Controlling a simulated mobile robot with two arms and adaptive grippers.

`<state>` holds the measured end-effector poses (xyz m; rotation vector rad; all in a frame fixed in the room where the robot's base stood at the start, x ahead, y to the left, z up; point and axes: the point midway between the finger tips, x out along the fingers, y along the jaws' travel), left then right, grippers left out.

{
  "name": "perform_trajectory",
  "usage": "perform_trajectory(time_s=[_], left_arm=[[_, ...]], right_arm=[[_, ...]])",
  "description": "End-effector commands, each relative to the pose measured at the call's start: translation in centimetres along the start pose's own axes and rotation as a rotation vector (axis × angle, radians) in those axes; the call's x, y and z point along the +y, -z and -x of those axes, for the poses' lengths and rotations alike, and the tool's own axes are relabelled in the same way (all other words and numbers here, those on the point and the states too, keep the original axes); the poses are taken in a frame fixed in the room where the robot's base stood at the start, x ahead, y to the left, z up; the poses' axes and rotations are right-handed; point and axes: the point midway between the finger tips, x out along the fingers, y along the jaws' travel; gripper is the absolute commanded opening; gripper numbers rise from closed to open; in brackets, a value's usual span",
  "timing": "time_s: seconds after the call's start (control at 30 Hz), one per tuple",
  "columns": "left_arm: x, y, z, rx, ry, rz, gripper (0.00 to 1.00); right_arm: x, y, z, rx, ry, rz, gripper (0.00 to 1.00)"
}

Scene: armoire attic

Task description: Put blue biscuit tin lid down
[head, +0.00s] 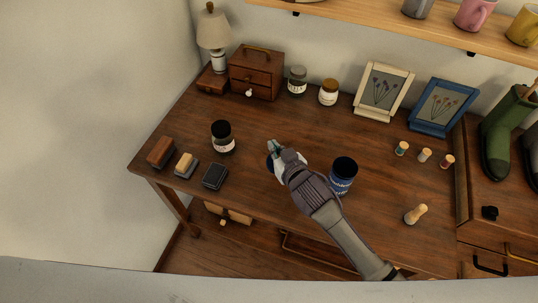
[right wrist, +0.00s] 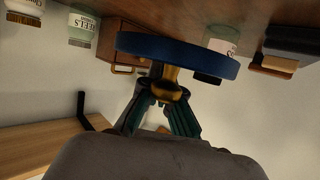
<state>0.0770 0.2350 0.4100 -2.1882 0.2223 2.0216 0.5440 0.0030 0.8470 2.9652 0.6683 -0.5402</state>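The blue biscuit tin (head: 343,178) stands upright on the dark wooden table with its top open and its inside dark. My right gripper (head: 274,152) is to the left of the tin. In the right wrist view my right gripper (right wrist: 160,100) is shut on the gold knob (right wrist: 172,88) of the blue lid (right wrist: 185,52). In the head view only a dark blue edge of the lid (head: 269,163) shows, the rest being hidden by the gripper. I cannot tell whether the lid touches the table (head: 260,203). My left gripper is not in view.
Jars, a small drawer chest (head: 256,74) and picture frames line the back. Table space behind the gripper is clear.

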Motion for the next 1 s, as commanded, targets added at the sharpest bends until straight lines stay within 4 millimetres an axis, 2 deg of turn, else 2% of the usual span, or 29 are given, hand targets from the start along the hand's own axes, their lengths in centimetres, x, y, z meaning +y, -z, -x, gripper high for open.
perform_trajectory(time_s=[0.1, 0.2, 0.5, 1.0], left_arm=[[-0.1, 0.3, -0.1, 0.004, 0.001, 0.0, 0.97], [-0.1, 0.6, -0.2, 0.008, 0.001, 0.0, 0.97], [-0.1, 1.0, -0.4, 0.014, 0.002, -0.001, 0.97], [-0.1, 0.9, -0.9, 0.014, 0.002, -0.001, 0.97]], right_arm=[[-0.8, -0.4, -1.5, 0.001, 0.0, -0.002, 0.0], [-1.0, -0.7, -1.9, 0.0, -0.001, 0.0, 0.0], [-1.0, -4.2, -3.2, -0.001, -0.001, -0.002, 0.0], [-0.9, -5.1, -3.5, 0.0, -0.001, -0.002, 0.0]])
